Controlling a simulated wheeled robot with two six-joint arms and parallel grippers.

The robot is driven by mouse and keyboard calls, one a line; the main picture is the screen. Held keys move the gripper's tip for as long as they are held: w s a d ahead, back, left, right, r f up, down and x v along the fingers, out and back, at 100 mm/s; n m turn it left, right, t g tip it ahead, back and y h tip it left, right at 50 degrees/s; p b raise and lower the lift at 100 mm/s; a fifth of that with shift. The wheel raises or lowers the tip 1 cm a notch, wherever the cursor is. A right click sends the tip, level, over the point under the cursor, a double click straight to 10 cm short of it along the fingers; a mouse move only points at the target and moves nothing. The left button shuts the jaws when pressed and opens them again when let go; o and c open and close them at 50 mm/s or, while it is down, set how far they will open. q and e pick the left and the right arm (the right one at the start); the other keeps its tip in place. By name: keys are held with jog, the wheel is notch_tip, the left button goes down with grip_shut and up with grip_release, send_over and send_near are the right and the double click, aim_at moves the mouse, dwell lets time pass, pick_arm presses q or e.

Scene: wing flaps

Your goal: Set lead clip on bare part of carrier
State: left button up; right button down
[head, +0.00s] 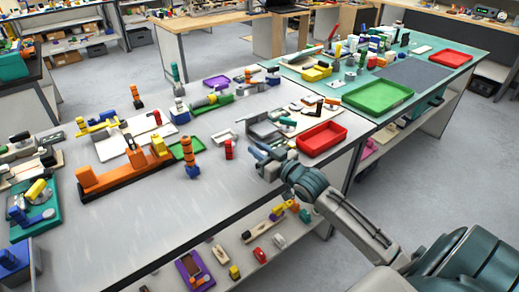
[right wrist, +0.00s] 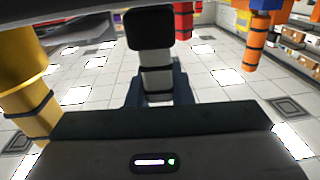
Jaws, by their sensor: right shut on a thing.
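My right gripper (head: 263,160) reaches over the front right part of the grey table. It is shut on a small piece, mostly hidden in the head view. In the right wrist view a light grey piece with dark bands and a black block-shaped end (right wrist: 152,28) shows at the gripper. I cannot tell for sure that it is the lead clip. A long orange bar on a black base (head: 110,176), which may be the carrier, lies at the left middle of the table, apart from the gripper. My left gripper is not in view.
A red tray (head: 321,139) is just right of the gripper. A red cylinder (head: 228,150) and an orange post with a blue foot (head: 189,155) stand to its left. A green tray (head: 378,97) is on the farther table. The table's front middle is clear.

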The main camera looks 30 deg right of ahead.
jog(key=shift+a+f, duration=0.1)
jog(key=shift+f, duration=0.05)
jog(key=shift+f, duration=0.1)
jog(key=shift+f, duration=0.15)
jog(key=c, duration=1.3)
grip_release()
